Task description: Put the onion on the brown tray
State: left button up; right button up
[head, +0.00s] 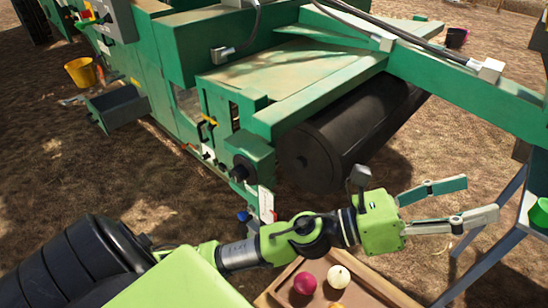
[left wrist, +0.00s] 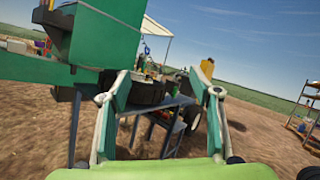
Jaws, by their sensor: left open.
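A brown tray (head: 370,296) shows at the bottom of the head view, cut off by the frame. A round dark red onion-like item (head: 305,283), a round cream-white one (head: 339,277) and part of an orange item (head: 335,305) lie in it. My left gripper (head: 482,198) is open and empty, above and to the right of the tray, with its fingers pointing right. In the left wrist view, its two fingers (left wrist: 160,82) are spread with nothing between them. My right gripper is not in view.
A large green machine (head: 320,75) with a black roller (head: 350,130) stands behind my left arm. A table edge with a green bowl-like item (head: 539,213) is at the far right. In the left wrist view, a cluttered blue-grey table (left wrist: 160,108) stands ahead.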

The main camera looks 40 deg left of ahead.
pick_arm(q)
jog(key=w+a+f+n+t+y, duration=0.25)
jog(key=a+n+y, duration=0.25)
jog(key=n, duration=0.3)
jog(key=w+a+f+n+t+y, duration=0.1)
jog(key=w+a+n+t+y, duration=0.15)
jog(key=a+n+y, duration=0.35)
jog(key=s+a+f+n+g+y, duration=0.25)
jog(key=a+f+n, duration=0.25)
jog(key=f+n, duration=0.3)
jog(key=s+a+f+n+g+y, duration=0.2)
jog(key=a+f+n+g+y, duration=0.15)
jog(key=f+n, duration=0.45)
jog(key=s+f+n+g, duration=0.3)
jog(key=s+f, duration=0.2)
jog(key=s, duration=0.2)
jog(key=s+f+n+g, duration=0.3)
jog(key=s+f, duration=0.2)
jog(key=s, duration=0.3)
jog(key=s+f+n+g, duration=0.3)
jog(key=s+f+g, duration=0.1)
jog(key=s, duration=0.3)
jog(key=shift+s+a+f+n, duration=0.1)
jog(key=shift+a+f+n, duration=0.1)
jog(key=shift+f, duration=0.25)
jog(key=shift+s+a+f+n, duration=0.1)
jog(key=shift+a+f+n, duration=0.1)
jog(key=shift+f, duration=0.2)
jog(key=shift+w, duration=0.1)
